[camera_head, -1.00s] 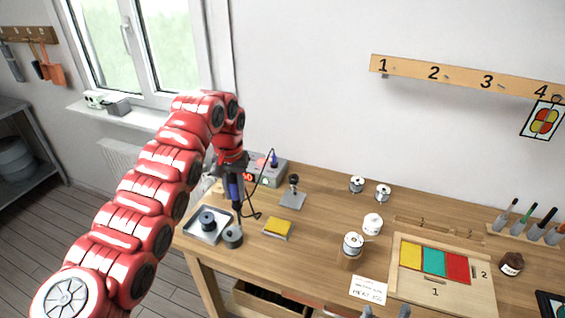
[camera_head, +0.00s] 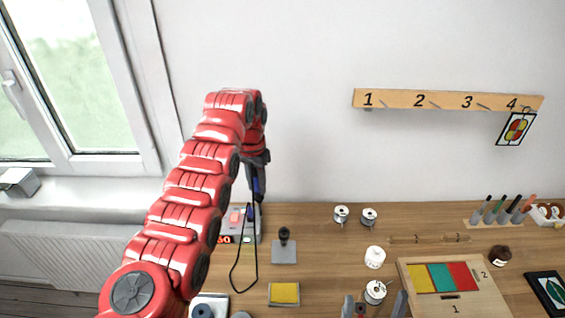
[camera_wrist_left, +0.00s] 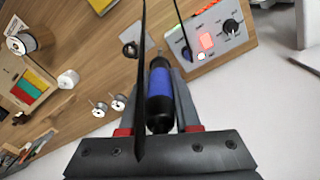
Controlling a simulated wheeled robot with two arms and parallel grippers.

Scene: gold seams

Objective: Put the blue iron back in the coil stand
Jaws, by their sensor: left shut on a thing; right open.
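My left gripper (camera_head: 256,172) is shut on the blue iron (camera_head: 256,188), high at the back of the bench near the wall. In the left wrist view the iron (camera_wrist_left: 160,90) lies between the fingers, its blue grip band showing and its tip pointing away. Its black cord hangs in a loop below. A small stand with a grey base plate and a dark upright top (camera_head: 284,245), seemingly the coil stand, is right of and below the iron, apart from it. My right gripper (camera_head: 374,303) is open and empty at the bottom edge.
The control station (camera_head: 240,224) with a red display is beneath the left gripper. A yellow sponge (camera_head: 284,293) lies in front of the stand. Solder spools (camera_head: 341,215) and a wooden tray with coloured panes (camera_head: 415,297) are to the right. Bench between sponge and spools is clear.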

